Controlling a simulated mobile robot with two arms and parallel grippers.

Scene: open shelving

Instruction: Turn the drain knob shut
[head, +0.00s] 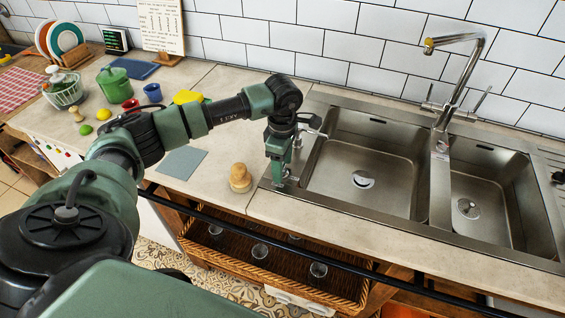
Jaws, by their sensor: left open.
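The steel double sink (435,195) is set in the worktop, with a drain in the left basin (363,180) and one in the right basin (467,208). A small black knob (558,178) shows at the far right edge of the sink unit; I cannot tell if it is the drain knob. My left gripper (282,180) is open and points down at the left rim of the sink. It hides part of the rim, and a small pale metal part shows beside its fingertips. I cannot tell if they touch it. My right gripper is out of view.
A tall faucet (460,90) rises behind the basins. A green pot (113,84), cups and a glass bowl (62,88) stand farther left. A black rail runs along the front.

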